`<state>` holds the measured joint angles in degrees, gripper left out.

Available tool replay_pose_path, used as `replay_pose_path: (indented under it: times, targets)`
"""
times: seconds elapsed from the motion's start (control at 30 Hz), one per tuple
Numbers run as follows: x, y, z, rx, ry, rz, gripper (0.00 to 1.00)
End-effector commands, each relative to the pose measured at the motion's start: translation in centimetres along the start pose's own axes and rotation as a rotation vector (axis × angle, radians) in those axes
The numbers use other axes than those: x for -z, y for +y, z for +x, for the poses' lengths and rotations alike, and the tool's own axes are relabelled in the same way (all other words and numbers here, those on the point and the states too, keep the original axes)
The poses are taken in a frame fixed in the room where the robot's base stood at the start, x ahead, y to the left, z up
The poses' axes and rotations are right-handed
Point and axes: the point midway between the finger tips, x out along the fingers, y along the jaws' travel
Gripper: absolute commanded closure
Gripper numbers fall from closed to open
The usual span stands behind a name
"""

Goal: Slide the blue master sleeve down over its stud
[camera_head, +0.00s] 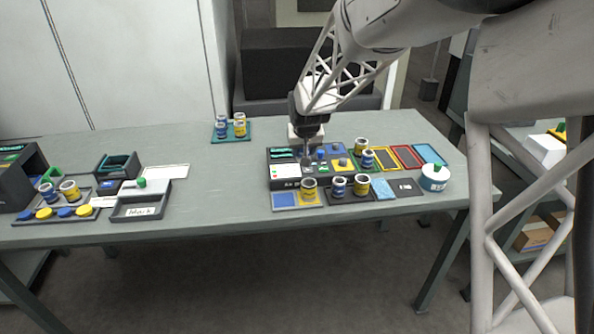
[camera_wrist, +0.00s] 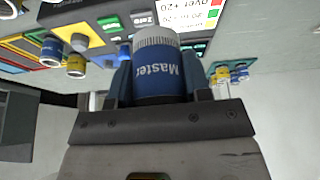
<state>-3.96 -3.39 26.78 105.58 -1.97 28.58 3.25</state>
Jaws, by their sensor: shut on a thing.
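My gripper (camera_head: 307,148) is over the left part of the dark device panel in the head view. In the wrist view, my gripper (camera_wrist: 160,84) is shut on the blue master sleeve (camera_wrist: 160,72), with a finger on each side. The sleeve is blue with white "Master" lettering, upside down in this view, and a pale ribbed end. In the head view I cannot make out the sleeve at the gripper. The stud for it is not identifiable; the sleeve and gripper may hide it. I cannot tell the gap beneath the sleeve.
The panel has a yellow pad (camera_head: 341,163) with a knob. Blue and yellow cans (camera_head: 309,189) stand in front of and right of it. Coloured frames (camera_head: 406,156) and a white-and-blue round pot (camera_head: 434,177) are at the right. A teal tray (camera_head: 231,138) of cans stands behind.

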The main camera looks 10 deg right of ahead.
Motion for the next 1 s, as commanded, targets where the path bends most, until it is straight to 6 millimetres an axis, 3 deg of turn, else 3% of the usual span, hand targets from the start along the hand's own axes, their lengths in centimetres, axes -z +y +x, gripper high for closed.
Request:
replay_pose_path:
  times: [0.03,0.2,0.43,0.8,1.0]
  targets:
    - [1.8,0.7,0.0,-0.003,0.002,0.007,0.86]
    - [7.2,3.1,0.0,-0.006,0.001,0.022,0.86]
    - [12.3,7.1,1.4,-0.002,-0.003,0.016,0.86]
    - [15.7,13.9,6.0,0.022,-0.002,-0.038,0.86]
    - [16.3,15.7,7.3,0.028,0.001,-0.055,0.86]
